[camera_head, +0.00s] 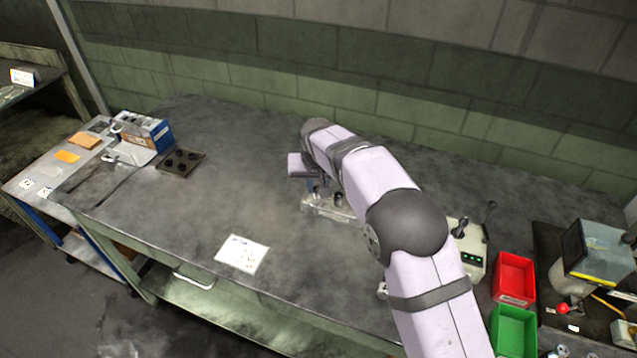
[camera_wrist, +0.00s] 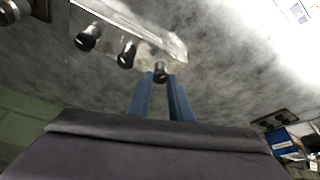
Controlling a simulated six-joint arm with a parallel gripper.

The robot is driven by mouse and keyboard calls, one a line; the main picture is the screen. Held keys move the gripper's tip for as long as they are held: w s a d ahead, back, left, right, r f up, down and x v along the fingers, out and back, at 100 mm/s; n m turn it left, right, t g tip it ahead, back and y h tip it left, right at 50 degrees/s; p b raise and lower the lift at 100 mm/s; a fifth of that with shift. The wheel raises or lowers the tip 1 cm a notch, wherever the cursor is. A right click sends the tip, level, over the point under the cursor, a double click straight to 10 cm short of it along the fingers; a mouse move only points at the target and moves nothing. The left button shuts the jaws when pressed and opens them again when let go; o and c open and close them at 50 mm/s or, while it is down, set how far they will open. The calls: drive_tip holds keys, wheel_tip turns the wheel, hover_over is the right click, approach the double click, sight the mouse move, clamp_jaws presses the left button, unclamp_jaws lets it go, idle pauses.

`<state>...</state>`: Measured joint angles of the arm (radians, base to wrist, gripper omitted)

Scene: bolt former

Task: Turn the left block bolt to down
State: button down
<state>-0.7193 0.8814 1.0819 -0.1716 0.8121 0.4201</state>
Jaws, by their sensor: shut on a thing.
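The pale metal block (camera_head: 326,212) lies on the bench in the head view, partly hidden by my arm. In the wrist view, the block (camera_wrist: 150,36) shows a row of three dark-knobbed bolts. The left bolt (camera_wrist: 160,74) is at the right end of the row in this turned view. My gripper (camera_wrist: 160,77) has its two blue fingers around that knob, one on each side, shut on it. The middle bolt (camera_wrist: 127,56) and the far bolt (camera_wrist: 86,39) stand clear of the fingers. In the head view, my gripper (camera_head: 312,188) is small and partly hidden.
A control box (camera_head: 470,250) with levers, a red bin (camera_head: 514,278) and a green bin (camera_head: 513,332) stand right of my arm. A paper sheet (camera_head: 242,254) lies front left. A dark plate (camera_head: 181,163) lies further left. The bench between is clear.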

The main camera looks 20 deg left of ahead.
drive_tip(key=m, duration=0.1)
drive_tip(key=m+h+p, duration=0.1)
drive_tip(key=m, duration=0.2)
drive_tip(key=shift+a+r+m+t+h, duration=0.2)
drive_tip(key=shift+a+m+t+h, duration=0.1)
drive_tip(key=shift+a+m, duration=0.1)
drive_tip(key=m+h+p, duration=0.1)
drive_tip(key=m+p, duration=0.2)
drive_tip(key=shift+a+f+m+h+p, duration=0.1)
drive_tip(key=shift+m+h+p, duration=0.2)
drive_tip(key=shift+m+p, duration=0.15)
drive_tip(key=c, duration=1.6)
unclamp_jaws()
drive_tip(key=shift+b+v, duration=1.05)
drive_tip(key=shift+v, duration=2.6)
